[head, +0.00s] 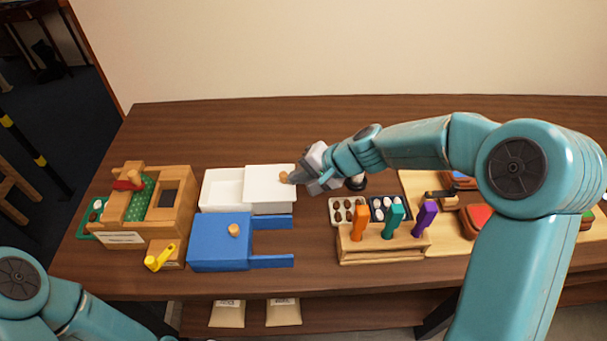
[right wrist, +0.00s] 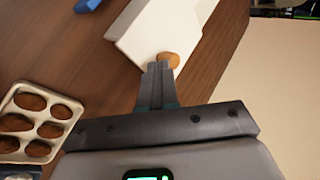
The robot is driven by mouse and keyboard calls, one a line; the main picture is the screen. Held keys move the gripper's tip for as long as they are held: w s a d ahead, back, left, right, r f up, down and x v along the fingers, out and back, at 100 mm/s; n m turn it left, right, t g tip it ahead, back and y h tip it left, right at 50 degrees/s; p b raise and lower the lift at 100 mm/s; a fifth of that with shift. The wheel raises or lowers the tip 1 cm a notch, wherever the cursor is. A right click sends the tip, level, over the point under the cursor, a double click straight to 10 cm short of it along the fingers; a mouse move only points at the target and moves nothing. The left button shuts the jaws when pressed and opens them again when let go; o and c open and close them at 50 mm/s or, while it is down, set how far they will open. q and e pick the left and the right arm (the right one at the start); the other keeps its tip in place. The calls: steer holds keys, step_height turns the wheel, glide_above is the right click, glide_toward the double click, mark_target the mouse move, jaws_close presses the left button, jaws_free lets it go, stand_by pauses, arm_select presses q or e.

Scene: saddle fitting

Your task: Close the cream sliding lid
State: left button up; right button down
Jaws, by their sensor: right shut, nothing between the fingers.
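The cream sliding lid (head: 269,178) covers the right part of a white box (head: 222,189) near the back of the table; the box's left part is open. A round wooden knob (head: 283,177) stands on the lid near its right end. My right gripper (head: 293,178) is shut and empty, with its fingertips right beside the knob on its right side. In the right wrist view the shut fingertips (right wrist: 160,68) meet the knob (right wrist: 168,60) at the edge of the lid (right wrist: 150,28); I cannot tell if they touch. My left gripper is out of view.
A blue box with a lid and knob (head: 221,240) stands in front of the white box. A wooden station (head: 140,210) is at the left. A rack with coloured handles (head: 385,243) and a tray of brown pieces (head: 346,210) are at the right.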

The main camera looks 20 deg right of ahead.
mark_target(253, 190)
steer(key=w+a, duration=0.1)
steer(key=a, duration=0.2)
steer(key=w+a, duration=0.1)
steer(key=a, duration=0.2)
steer(key=w+a, duration=0.1)
steer(key=a, duration=0.3)
steer(key=shift+a, duration=0.1)
steer(key=shift+s+a+r, duration=0.1)
steer(key=shift+a, duration=0.05)
steer(key=shift+a, duration=0.1)
